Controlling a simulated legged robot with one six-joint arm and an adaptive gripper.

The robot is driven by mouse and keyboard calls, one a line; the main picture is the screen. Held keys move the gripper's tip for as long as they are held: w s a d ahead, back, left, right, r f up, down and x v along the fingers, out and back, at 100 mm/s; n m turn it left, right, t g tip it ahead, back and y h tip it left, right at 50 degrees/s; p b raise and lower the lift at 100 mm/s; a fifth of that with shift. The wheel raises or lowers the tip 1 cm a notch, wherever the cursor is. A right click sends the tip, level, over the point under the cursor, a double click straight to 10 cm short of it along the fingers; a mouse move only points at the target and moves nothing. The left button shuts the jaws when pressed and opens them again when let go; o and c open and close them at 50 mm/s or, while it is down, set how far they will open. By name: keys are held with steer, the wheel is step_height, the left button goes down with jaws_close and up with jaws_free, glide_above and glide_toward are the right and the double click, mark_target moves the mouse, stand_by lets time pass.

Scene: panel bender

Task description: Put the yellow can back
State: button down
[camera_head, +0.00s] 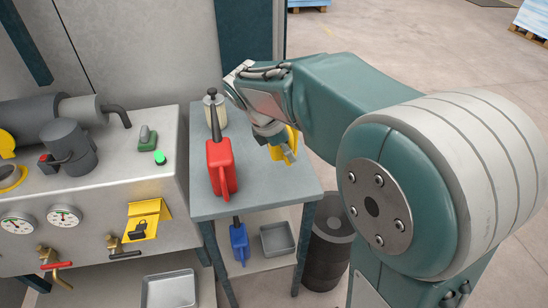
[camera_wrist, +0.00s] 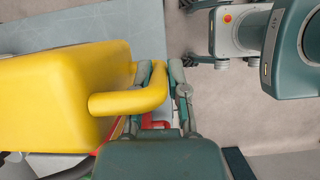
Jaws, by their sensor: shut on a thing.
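The yellow can (camera_head: 284,147) is at my gripper (camera_head: 277,135), over the right part of the grey table top (camera_head: 246,206) in the head view. In the wrist view the yellow can (camera_wrist: 60,95) fills the left side, and my gripper (camera_wrist: 160,82) is shut on its handle. The head view does not show clearly whether the can touches the table. My arm hides part of the can there.
A red can (camera_head: 221,167) with a dark spout and a pale pump bottle (camera_head: 214,112) stand on the table. A blue can (camera_head: 239,241) and a grey tray (camera_head: 277,239) are on the lower shelf. A dark bin (camera_head: 329,254) stands right of the table.

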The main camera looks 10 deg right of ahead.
mark_target(287, 162)
steer(key=shift+w+d, duration=0.15)
steer(key=shift+w, duration=0.1)
step_height(287, 162, down, 5)
steer(key=shift+f, duration=2.5)
steer(key=shift+f, duration=0.1)
steer(key=c, duration=0.6)
jaws_free()
steer(key=shift+c, duration=0.2)
